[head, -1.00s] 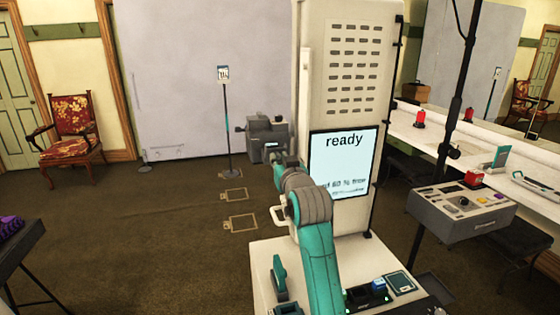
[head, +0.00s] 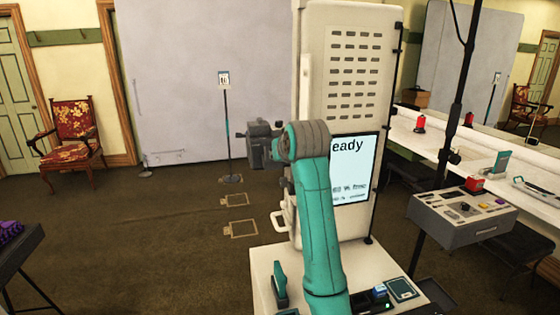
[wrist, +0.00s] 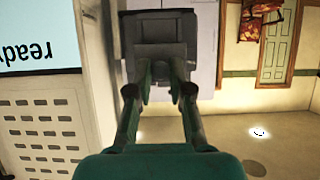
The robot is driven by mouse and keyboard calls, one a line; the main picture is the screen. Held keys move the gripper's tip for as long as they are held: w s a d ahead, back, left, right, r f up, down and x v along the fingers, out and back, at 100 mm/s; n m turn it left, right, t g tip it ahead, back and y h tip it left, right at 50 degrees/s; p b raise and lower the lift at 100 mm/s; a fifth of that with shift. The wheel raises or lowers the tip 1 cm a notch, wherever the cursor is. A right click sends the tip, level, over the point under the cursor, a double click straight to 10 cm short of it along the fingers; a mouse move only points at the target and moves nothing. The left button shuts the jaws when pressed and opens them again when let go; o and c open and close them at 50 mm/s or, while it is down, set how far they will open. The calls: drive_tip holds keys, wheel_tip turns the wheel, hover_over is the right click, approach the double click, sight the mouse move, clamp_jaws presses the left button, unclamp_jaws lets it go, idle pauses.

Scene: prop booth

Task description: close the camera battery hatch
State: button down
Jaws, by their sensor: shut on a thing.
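The grey camera (head: 260,143) is beside the left edge of the white cabinet in the head view. My arm's grey joint covers its right side there and hides my gripper. In the wrist view the camera is a dark, boxy body (wrist: 160,28) straight ahead at the top. My gripper (wrist: 161,68) has both fingertips against its near, lower part, a short gap apart, and is shut on a part of it. The battery hatch cannot be told apart clearly from the body, nor how far it stands open.
The white cabinet (head: 347,75) with a lit screen (head: 354,180) stands close right of the camera. A thin sign stand (head: 227,130) is behind it, left. A grey control console (head: 462,215) is at right. The carpet (head: 130,225) at left is clear.

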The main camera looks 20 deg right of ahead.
drive_tip(key=w+r+g, duration=0.1)
drive_tip(key=g, duration=0.1)
drive_tip(key=w+r+g, duration=0.1)
drive_tip(key=g, duration=0.2)
drive_tip(key=shift+w+r, duration=0.2)
drive_tip(key=shift+w+r+g, duration=0.2)
drive_tip(key=shift+w+g, duration=0.3)
drive_tip(key=shift+g, duration=0.45)
drive_tip(key=shift+w+r+g, duration=0.15)
drive_tip(key=shift+w+g, duration=0.35)
drive_tip(key=shift+g, duration=0.45)
drive_tip(key=shift+w, duration=0.1)
drive_tip(key=shift+w+g, duration=0.3)
drive_tip(key=shift+g, duration=0.3)
drive_tip(key=c, duration=1.1)
unclamp_jaws()
drive_tip(key=shift+f, duration=0.1)
drive_tip(key=shift+o, duration=0.2)
